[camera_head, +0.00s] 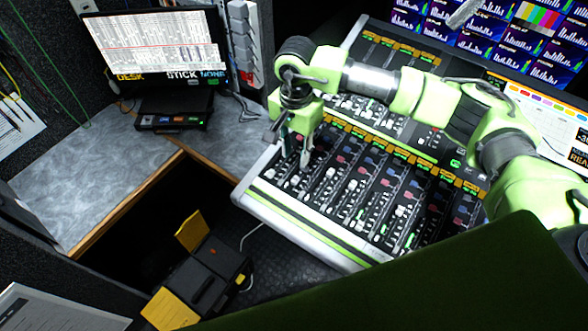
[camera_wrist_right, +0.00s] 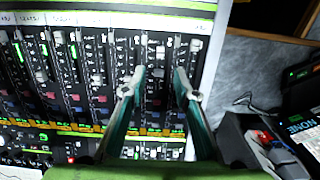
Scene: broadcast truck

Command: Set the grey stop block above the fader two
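The mixing console (camera_head: 310,238) carries rows of channel strips with small pale fader caps. My right gripper (camera_head: 298,150) points down over the console's left end. In the right wrist view its two fingers (camera_wrist_right: 159,78) are spread apart on either side of a channel strip. A pale fader cap (camera_wrist_right: 160,53) shows just beyond the gap between the fingertips. I see nothing held between the fingers. I cannot make out which cap is fader two, nor pick out the grey stop block for certain. My left gripper is not in view.
A monitor (camera_head: 155,45) and a black button box (camera_head: 178,112) stand on the grey desk (camera_head: 100,165) left of the console. Black and yellow equipment (camera_head: 205,275) sits low in front. Screens (camera_head: 480,40) rise behind the console.

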